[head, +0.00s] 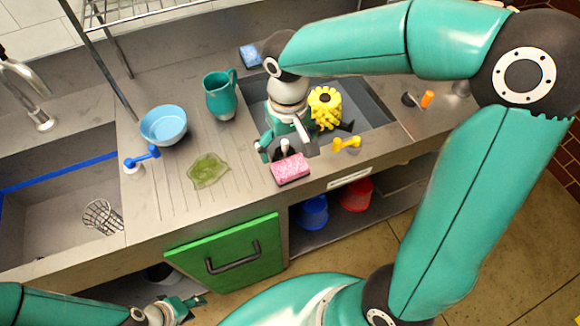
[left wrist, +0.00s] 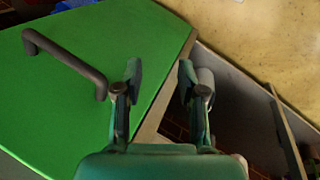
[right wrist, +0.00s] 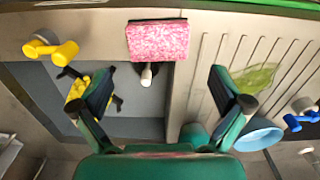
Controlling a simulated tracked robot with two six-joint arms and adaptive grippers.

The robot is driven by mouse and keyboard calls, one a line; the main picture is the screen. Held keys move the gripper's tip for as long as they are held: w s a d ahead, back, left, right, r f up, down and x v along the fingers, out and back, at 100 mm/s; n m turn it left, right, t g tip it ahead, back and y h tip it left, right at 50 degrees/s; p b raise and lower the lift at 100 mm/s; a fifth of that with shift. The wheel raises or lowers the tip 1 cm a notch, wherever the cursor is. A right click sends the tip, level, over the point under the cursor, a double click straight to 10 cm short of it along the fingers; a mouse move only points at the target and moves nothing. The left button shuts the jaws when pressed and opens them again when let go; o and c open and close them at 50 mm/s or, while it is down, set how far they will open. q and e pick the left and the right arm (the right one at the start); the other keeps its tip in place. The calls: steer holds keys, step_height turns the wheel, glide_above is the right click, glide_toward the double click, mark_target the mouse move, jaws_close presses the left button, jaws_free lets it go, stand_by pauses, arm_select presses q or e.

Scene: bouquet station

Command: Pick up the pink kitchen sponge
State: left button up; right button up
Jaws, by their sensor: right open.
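The pink kitchen sponge (head: 290,169) has a speckled pink top and a dark lower layer. It lies at the counter's front edge. In the right wrist view the sponge (right wrist: 158,40) sits beyond the fingertips, roughly centred between them. My right gripper (head: 286,150) is open just behind the sponge in the head view, and its spread fingers (right wrist: 162,92) show nothing between their tips. My left gripper (head: 190,302) is low in front of the green cabinet door; its fingers (left wrist: 160,75) are apart and empty.
A green translucent patch (head: 208,170), blue bowl (head: 164,125) and teal jug (head: 220,97) are left of the sponge. A yellow tap handle (head: 346,144) is to its right; a yellow object (head: 325,106) is in the basin behind. A small pale knob (right wrist: 147,73) is beside the sponge.

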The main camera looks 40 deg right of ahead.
mark_target(290, 166)
steer(key=shift+s+f+p, duration=0.15)
steer(key=shift+f+p, duration=0.05)
steer(key=shift+f, duration=1.55)
steer(key=shift+s+f+p, duration=0.15)
steer(key=shift+f, duration=1.55)
steer(key=c, duration=0.8)
